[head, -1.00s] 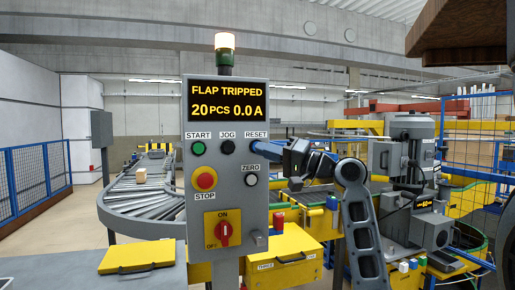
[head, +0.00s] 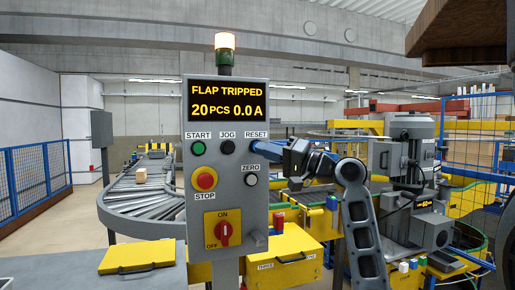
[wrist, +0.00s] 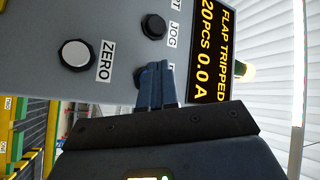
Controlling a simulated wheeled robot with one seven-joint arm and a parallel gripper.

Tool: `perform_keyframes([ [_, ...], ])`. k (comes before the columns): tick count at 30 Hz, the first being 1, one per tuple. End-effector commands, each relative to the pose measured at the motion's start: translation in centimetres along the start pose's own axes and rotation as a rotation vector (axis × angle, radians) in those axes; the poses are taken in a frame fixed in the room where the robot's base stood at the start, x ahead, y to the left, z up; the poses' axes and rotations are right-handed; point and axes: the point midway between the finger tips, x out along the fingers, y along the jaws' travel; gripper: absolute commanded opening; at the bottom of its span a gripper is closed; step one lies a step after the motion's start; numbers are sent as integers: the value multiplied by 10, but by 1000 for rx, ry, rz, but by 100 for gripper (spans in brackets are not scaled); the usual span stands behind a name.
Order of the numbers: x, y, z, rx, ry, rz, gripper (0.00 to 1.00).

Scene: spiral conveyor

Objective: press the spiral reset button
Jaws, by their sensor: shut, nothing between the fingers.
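The grey control panel (head: 228,180) stands upright in front of me, its display reading "FLAP TRIPPED", "20 PCS 0.0 A". The reset button (head: 255,146) is a dark button under the RESET label at the panel's upper right. My gripper (head: 264,144) reaches in from the right at its height. In the wrist view the shut, empty blue fingers (wrist: 153,68) lie over the reset button (wrist: 139,76) and hide most of it. I cannot tell whether they touch it. The RESET label is largely hidden there.
The black JOG button (wrist: 153,26) and white ZERO button (wrist: 76,55) are close to the fingers. The green START button (head: 198,147), red STOP button (head: 204,178) and rotary switch (head: 223,232) are farther left. A lit beacon (head: 225,42) tops the panel. A roller conveyor (head: 140,195) lies behind.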

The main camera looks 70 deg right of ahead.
Motion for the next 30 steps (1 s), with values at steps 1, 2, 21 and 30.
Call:
perform_keyframes([
  [1,1,0,-1,0,0,0,0],
  [2,2,1,-1,0,0,0,0],
  [21,6,4,-4,0,0,0,0],
  [30,8,6,-6,0,0,0,0],
])
